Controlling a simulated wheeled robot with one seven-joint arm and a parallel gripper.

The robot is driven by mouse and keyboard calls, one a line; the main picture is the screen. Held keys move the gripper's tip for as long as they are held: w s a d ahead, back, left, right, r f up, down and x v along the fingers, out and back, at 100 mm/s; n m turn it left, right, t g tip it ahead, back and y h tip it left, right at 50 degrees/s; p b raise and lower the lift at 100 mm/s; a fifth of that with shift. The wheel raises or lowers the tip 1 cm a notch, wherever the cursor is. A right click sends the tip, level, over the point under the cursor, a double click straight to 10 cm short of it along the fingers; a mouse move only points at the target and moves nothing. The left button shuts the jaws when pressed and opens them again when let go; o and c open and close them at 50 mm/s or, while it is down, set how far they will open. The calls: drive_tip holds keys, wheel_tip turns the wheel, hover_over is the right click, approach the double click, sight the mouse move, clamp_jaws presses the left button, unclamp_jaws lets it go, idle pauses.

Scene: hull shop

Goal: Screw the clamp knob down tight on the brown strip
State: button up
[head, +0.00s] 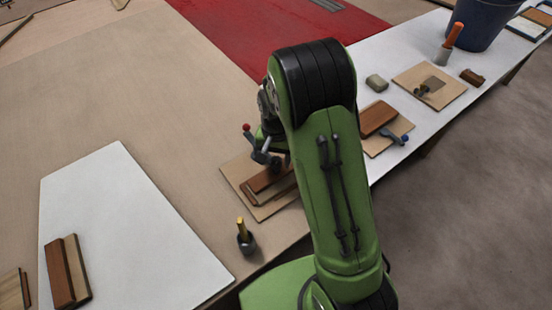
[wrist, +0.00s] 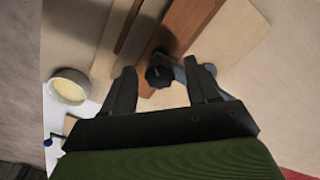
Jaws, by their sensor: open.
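The brown strip (head: 268,179) lies on a pale board (head: 238,172) at the bench edge, and it crosses the top of the wrist view (wrist: 183,22). A grey clamp (head: 260,156) with a red-tipped handle sits over the strip. In the wrist view, its black clamp knob (wrist: 159,73) stands over the strip. My gripper (wrist: 163,80) is open, one finger on each side of the knob, with gaps showing on both sides. I cannot tell whether the fingertips are level with the knob. In the head view my arm hides most of my gripper and the knob.
A small dark pot (head: 246,242) with a yellow handle stands near the board. A second clamp (head: 393,138) with a blue tip lies right of my arm. A white sheet (head: 130,215) with a brown block covers the left. A dark bucket (head: 478,22) stands far right.

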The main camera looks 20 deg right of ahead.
drive_tip(key=c, duration=1)
drive_tip(key=shift+c, duration=0.2)
drive_tip(key=shift+m, duration=0.3)
drive_tip(key=m, duration=0.6)
drive_tip(key=shift+w+m, duration=0.1)
drive_tip(key=shift+m, duration=0.2)
drive_tip(key=m, duration=0.3)
drive_tip(key=shift+w+m, duration=0.1)
drive_tip(key=shift+m, duration=2)
